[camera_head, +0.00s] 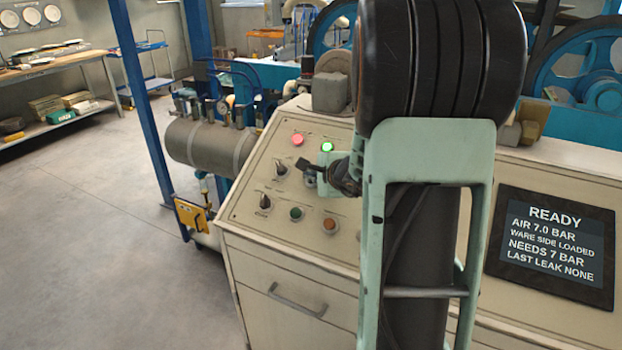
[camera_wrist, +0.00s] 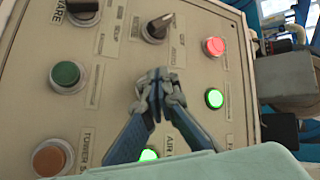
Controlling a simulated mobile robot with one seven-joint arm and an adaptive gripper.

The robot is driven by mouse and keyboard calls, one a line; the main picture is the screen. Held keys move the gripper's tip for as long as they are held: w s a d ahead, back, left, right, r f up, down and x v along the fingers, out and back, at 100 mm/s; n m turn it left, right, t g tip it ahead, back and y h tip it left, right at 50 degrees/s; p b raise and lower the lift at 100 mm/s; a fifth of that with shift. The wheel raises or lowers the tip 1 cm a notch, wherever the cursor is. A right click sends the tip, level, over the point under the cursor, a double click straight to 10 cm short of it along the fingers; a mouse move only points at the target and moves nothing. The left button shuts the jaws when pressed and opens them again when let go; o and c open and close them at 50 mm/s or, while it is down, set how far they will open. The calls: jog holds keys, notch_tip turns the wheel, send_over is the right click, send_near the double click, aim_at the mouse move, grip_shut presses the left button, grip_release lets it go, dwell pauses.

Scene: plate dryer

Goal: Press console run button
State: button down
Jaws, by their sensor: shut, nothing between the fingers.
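The sloped console panel (camera_head: 240,205) carries several buttons and knobs. A dark green button (camera_head: 296,213) sits at its lower middle and also shows in the wrist view (camera_wrist: 66,74), uncovered. An orange button (camera_head: 330,225) is to its right. A red light (camera_head: 298,139) and a lit green light (camera_head: 327,146) are at the panel's top. I cannot read which one is labelled run. My gripper (camera_head: 303,166) is shut and empty over the panel; in the wrist view its fingertips (camera_wrist: 160,79) point between the knob and the lights, apart from the green button. Contact with the panel cannot be told.
Black knobs (camera_head: 281,171) (camera_wrist: 157,28) stand up from the panel near my fingertips. Another lit green light (camera_wrist: 148,155) is partly hidden by my gripper. A dark screen (camera_head: 553,245) reads READY, AIR 7.0 BAR. A grey tank (camera_head: 205,145) stands left of the console.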

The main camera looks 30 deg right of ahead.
jog(key=shift+d+f+b, duration=0.1)
jog(key=shift+f+b, duration=0.2)
jog(key=shift+r, duration=0.15)
dwell(0.5)
jog(key=shift+s+a+r, duration=0.2)
jog(key=shift+a+r, duration=0.1)
jog(key=shift+r, duration=0.35)
jog(key=shift+s+a+r+p, duration=0.25)
jog(key=shift+a+r+p, duration=0.1)
jog(key=shift+r, duration=0.4)
jog(key=shift+s+a+r+p, duration=0.25)
jog(key=shift+s+a+r, duration=0.05)
jog(key=shift+r, duration=0.4)
jog(key=shift+s+a+r+p, duration=0.25)
jog(key=shift+a+r+p, duration=0.1)
jog(key=shift+r, duration=0.4)
